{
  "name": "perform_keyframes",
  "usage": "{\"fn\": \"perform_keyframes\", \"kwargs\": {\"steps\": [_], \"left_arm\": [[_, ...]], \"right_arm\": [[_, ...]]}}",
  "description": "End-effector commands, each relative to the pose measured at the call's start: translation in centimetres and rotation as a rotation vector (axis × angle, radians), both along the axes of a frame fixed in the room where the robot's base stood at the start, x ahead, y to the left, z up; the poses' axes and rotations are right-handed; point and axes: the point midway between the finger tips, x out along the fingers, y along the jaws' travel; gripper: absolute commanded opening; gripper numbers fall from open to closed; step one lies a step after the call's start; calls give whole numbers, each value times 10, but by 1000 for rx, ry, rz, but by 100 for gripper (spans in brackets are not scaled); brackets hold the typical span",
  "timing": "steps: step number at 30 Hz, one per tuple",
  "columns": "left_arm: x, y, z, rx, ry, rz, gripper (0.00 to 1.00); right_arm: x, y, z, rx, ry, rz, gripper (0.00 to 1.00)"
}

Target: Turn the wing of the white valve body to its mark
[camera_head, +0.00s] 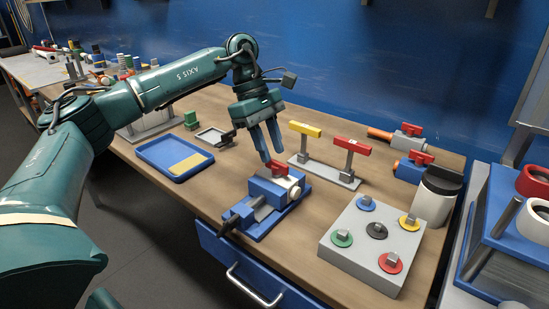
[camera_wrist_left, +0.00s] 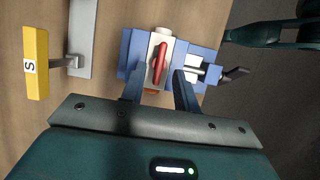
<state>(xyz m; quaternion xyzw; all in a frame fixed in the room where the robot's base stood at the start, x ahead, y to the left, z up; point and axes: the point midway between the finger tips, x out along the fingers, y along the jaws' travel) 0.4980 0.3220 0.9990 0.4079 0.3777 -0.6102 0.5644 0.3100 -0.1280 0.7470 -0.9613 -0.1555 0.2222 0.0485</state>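The white valve body (camera_head: 294,186) sits in a blue vise (camera_head: 265,225) on the wooden bench. Its red wing (camera_head: 277,171) is on top, towards my gripper. In the left wrist view the white body (camera_wrist_left: 162,36) shows behind the long red wing (camera_wrist_left: 160,62), which runs nearly up and down the picture. My left gripper (camera_head: 273,156) points down just above the wing. Its two fingers are apart, one on each side of the wing's line in the wrist view (camera_wrist_left: 158,76), with nothing held. I cannot make out the mark. My right gripper is not in view.
A stand with a yellow bar (camera_head: 305,129) and a red bar (camera_head: 352,146) is behind the vise. A grey box with coloured knobs (camera_head: 373,246) stands right, a blue tray (camera_head: 150,153) left. Red-handled valves (camera_head: 408,130) and a dark-lidded jar (camera_head: 437,198) are at the back right.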

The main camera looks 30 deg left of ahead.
Motion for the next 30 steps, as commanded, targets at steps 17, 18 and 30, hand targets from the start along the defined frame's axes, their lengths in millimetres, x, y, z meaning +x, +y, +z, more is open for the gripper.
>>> {"fn": "perform_keyframes", "kwargs": {"steps": [17,18,30], "left_arm": [[-1,-11,-27,-1,0,0,31],[-1,-11,-27,-1,0,0,28],[-1,-11,-26,-1,-1,0,0]], "right_arm": [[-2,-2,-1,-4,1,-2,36],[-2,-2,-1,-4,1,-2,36],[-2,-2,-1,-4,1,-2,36]]}}
